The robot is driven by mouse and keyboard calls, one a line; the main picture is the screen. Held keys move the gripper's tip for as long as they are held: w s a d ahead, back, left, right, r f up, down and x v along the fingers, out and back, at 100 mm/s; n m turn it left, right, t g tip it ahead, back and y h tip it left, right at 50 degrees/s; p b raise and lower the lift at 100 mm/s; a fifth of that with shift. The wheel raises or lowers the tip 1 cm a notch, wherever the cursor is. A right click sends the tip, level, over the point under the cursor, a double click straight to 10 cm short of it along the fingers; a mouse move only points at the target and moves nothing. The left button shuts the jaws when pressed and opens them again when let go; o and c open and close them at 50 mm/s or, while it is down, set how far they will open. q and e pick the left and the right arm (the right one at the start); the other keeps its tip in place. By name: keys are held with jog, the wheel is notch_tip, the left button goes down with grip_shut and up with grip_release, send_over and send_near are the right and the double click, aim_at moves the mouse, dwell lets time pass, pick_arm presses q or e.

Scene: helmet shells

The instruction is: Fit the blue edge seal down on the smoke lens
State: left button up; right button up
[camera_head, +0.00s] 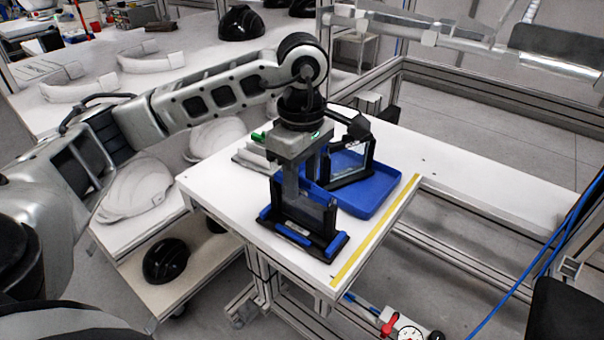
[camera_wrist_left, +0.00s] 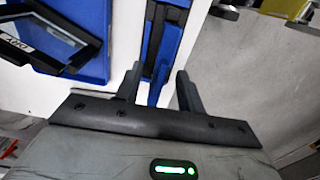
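A dark, see-through lens (camera_head: 318,212) stands upright in a black holder with blue blocks (camera_head: 337,244) at the table's front. I take it to be the smoke lens. My left gripper (camera_head: 308,178) points down right over it. In the left wrist view the gripper (camera_wrist_left: 158,82) has its fingers apart, with a narrow blue strip (camera_wrist_left: 157,92) between them and a gap on each side. The strip looks like the blue edge seal, lying along the lens. The fingers and hand hide the lens's top edge in the head view, so I cannot tell how fully the seal sits. My right gripper is not in view.
A yellow strip (camera_head: 375,232) runs along the white table's (camera_head: 225,190) right edge. Helmet shells (camera_head: 135,190) lie on the shelf to the left.

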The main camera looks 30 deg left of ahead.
aim_at(302, 178)
pick_arm(q)
jog(key=shift+r, duration=0.75)
notch_tip(302, 178, up, 14)
jog(key=p, duration=0.2)
jog(key=shift+r+p, duration=0.25)
jog(key=shift+p, duration=0.15)
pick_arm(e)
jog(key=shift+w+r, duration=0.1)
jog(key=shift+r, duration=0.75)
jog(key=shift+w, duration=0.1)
